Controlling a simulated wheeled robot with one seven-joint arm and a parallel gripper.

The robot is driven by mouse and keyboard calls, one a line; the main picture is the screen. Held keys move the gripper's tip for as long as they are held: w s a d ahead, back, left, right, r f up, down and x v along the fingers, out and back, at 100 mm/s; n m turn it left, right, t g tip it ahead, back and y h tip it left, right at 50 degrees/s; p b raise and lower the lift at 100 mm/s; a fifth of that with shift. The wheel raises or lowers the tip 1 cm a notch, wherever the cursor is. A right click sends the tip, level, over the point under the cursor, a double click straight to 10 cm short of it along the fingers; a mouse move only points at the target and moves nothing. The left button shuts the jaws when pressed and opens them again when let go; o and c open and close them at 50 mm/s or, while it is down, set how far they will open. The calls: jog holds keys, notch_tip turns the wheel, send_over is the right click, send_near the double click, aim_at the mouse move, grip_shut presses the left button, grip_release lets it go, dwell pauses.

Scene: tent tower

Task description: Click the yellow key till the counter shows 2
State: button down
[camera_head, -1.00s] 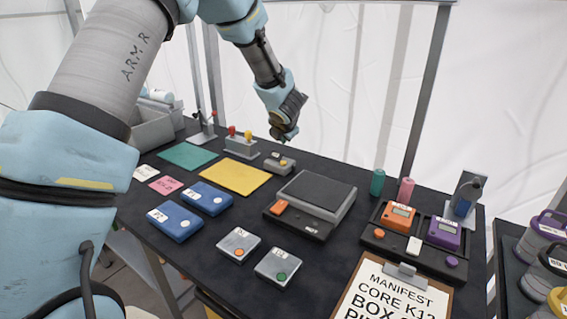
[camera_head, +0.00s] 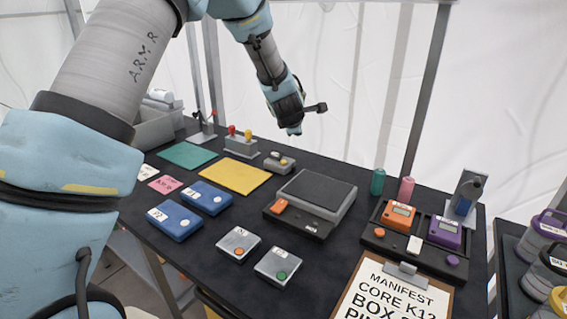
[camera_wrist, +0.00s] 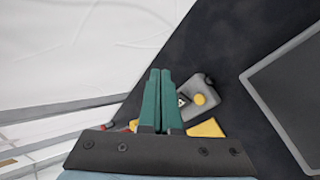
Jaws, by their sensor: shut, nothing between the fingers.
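The yellow key (camera_wrist: 200,99) is a round button on a small grey counter box (camera_wrist: 205,84). A small dark and white window (camera_wrist: 183,101) sits beside the key in the wrist view; its figure is too small to read. In the head view the grey box (camera_head: 279,163) stands near the back edge of the table. My gripper (camera_head: 295,132) is above and a little to the right of the box, apart from it. In the wrist view its green fingers (camera_wrist: 160,72) are shut and empty, and they hide part of the box's left side.
A grey scale-like device (camera_head: 314,197) stands in front of the box. A yellow mat (camera_head: 234,178) lies to the left, and a block with red and yellow levers (camera_head: 241,146) stands behind it. Teal (camera_head: 377,182) and pink (camera_head: 406,190) cylinders stand to the right.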

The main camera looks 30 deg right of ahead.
jog(key=s+d+m, duration=0.1)
jog(key=m, duration=0.4)
jog(key=r+m+y+b, duration=0.1)
jog(key=r+m+y, duration=0.15)
jog(key=m, duration=1.95)
send_over(283, 162)
jog(key=shift+s+a+f+t, duration=0.2)
jog(key=shift+s+f+t, duration=0.05)
jog(key=shift+f+t, duration=0.05)
notch_tip(283, 162, down, 8)
jog(key=b, duration=0.7)
jog(key=shift+f+b, duration=0.1)
jog(key=shift+b, duration=0.25)
jog(key=shift+f+b, duration=0.35)
jog(key=shift+b, duration=0.1)
jog(key=shift+f+b, duration=0.4)
jog(key=shift+b, duration=0.2)
